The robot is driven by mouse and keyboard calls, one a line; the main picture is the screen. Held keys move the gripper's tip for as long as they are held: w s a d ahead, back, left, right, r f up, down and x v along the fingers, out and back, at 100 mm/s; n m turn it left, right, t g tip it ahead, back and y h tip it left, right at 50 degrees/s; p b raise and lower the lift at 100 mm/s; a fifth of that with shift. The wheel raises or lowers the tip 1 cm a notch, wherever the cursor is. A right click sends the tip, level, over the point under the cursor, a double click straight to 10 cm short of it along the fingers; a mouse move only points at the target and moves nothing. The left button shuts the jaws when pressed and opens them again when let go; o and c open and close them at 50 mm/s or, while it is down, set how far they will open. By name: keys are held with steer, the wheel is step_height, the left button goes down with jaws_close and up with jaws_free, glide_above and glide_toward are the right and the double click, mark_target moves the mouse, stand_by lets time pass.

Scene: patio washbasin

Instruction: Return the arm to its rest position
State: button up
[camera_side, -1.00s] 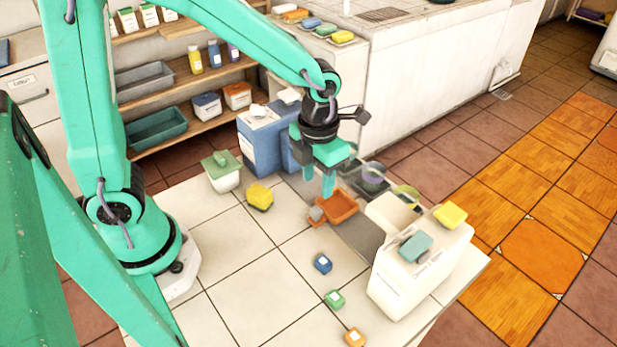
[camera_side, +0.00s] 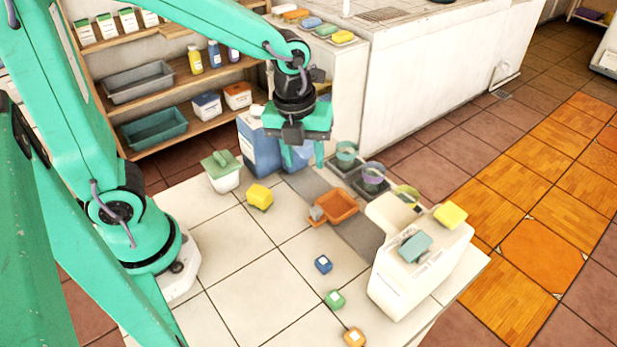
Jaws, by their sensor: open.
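My gripper (camera_side: 302,160) is at the end of my green arm, pointing down in the upper middle of the side view. Its two fingers are spread apart with nothing seen between them. It hangs in front of the blue bin (camera_side: 261,148) and partly hides it. The orange tray (camera_side: 343,207) lies on the tiled table below and to the right of the gripper, with a small grey and orange item (camera_side: 317,212) at its left edge.
A yellow block (camera_side: 260,197) and a white tub with green lid (camera_side: 223,172) stand left of the tray. Small blue (camera_side: 323,264), green (camera_side: 334,299) and orange (camera_side: 354,337) blocks lie in front. A white box (camera_side: 405,285) stands right. Cups (camera_side: 373,175) stand behind the tray.

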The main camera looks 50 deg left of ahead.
steer(key=s+a+r+n+t, duration=0.2)
steer(key=s+a+r+n, duration=0.1)
steer(key=n, duration=1.1)
steer(key=s+a+r+n+t, duration=0.2)
steer(key=s+a+r+n, duration=0.2)
steer(key=n, duration=1)
steer(key=v, duration=0.2)
steer(key=shift+s+a+r, duration=0.15)
steer(key=shift+s+r, duration=0.1)
steer(key=shift+s, duration=0.1)
